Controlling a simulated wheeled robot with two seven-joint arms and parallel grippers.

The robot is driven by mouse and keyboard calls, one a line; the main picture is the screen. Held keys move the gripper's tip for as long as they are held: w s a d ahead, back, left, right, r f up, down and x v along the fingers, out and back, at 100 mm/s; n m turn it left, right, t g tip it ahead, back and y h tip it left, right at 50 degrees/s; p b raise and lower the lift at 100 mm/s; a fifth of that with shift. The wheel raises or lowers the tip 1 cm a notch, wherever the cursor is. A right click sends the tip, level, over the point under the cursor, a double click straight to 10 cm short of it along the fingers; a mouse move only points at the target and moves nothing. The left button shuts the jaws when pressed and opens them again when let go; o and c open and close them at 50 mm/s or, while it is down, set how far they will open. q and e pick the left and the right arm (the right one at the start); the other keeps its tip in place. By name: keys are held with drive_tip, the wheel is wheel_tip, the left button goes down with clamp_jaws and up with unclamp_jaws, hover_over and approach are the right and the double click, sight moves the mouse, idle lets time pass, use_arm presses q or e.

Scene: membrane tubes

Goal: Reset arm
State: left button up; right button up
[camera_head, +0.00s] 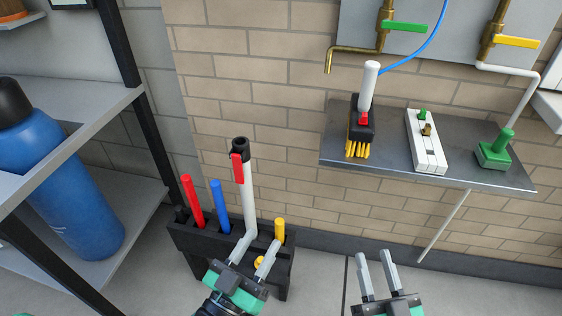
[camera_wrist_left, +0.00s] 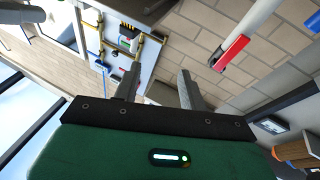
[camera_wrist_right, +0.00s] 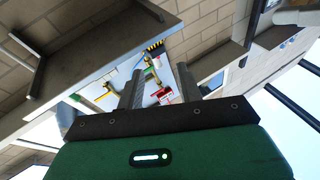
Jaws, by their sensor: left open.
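My left gripper (camera_head: 261,241) is open in front of the black rack, its fingers pointing up and apart. Nothing shows between its fingers in the left wrist view (camera_wrist_left: 158,88). A white tube with a black top and red lever (camera_head: 243,190) stands in the rack behind the left gripper; in the left wrist view its red lever (camera_wrist_left: 233,50) lies right of the fingers. My right gripper (camera_head: 373,256) is open and empty, low in front of the wall, right of the rack. It also shows open in the right wrist view (camera_wrist_right: 160,88).
The black rack (camera_head: 185,238) holds red, blue and yellow handles. A wall shelf (camera_head: 385,165) carries a brush with a white handle (camera_head: 368,90), a white block (camera_head: 427,150) and a green piece (camera_head: 494,152). A blue cylinder (camera_head: 62,190) stands in the left shelving.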

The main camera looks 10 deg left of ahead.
drive_tip(key=shift+r, duration=0.15)
